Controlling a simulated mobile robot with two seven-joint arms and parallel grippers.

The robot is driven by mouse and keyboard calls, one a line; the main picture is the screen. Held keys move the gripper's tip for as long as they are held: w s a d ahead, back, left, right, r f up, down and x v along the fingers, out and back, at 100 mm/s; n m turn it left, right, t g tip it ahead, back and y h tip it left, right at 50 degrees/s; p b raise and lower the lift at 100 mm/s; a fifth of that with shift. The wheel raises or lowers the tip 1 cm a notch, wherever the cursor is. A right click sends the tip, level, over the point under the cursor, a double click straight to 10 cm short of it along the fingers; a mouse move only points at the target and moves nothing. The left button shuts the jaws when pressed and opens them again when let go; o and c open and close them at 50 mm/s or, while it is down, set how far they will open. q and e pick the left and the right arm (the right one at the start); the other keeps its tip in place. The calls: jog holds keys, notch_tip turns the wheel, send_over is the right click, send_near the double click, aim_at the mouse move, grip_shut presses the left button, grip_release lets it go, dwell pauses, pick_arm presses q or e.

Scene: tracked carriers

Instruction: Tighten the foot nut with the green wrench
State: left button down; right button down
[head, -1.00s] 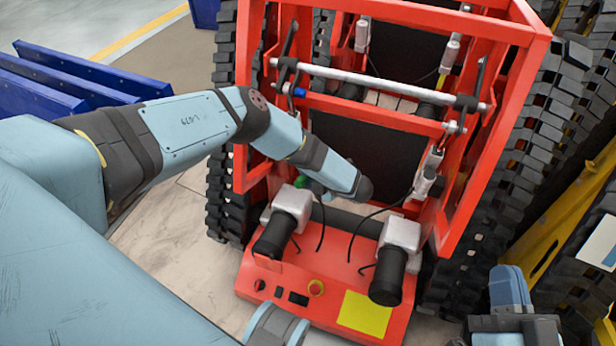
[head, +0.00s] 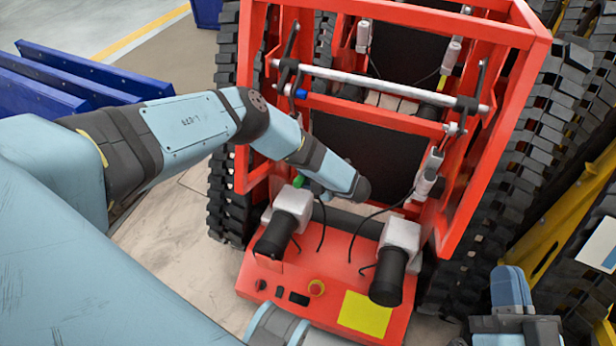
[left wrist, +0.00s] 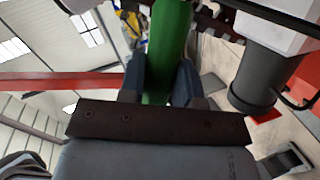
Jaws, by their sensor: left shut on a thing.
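The green wrench (left wrist: 168,50) is between the two dark fingers of my left gripper (left wrist: 161,78) in the left wrist view. The fingers are shut on its shaft. In the head view only a small green piece of the wrench (head: 299,181) shows, just behind the left motor housing; my left wrist hides most of the gripper. I cannot make out the foot nut or whether the wrench touches it. Part of my right arm with what looks like its gripper (head: 511,290) is at the lower right, apart from the carrier; its jaw opening cannot be told.
The red carrier frame (head: 400,18) with black tracks (head: 228,190) fills the middle. Two white-and-black motor units (head: 400,235) and loose cables are close to my left gripper. A silver crossbar (head: 375,85) spans above. Blue beams (head: 75,75) lie left; yellow structure (head: 570,220) stands right.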

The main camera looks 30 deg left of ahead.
pick_arm(q)
jog(key=shift+a, duration=0.1)
dwell(0.7)
jog(key=c, duration=1.6)
grip_release()
grip_shut()
jog(key=shift+w+r+m+g+p, duration=0.15)
jog(key=shift+w+r+m, duration=0.05)
jog(key=shift+r, duration=0.2)
jog(key=shift+w+r+m+g+p, duration=0.15)
jog(key=shift+r+m, duration=0.05)
jog(key=shift+r, duration=0.15)
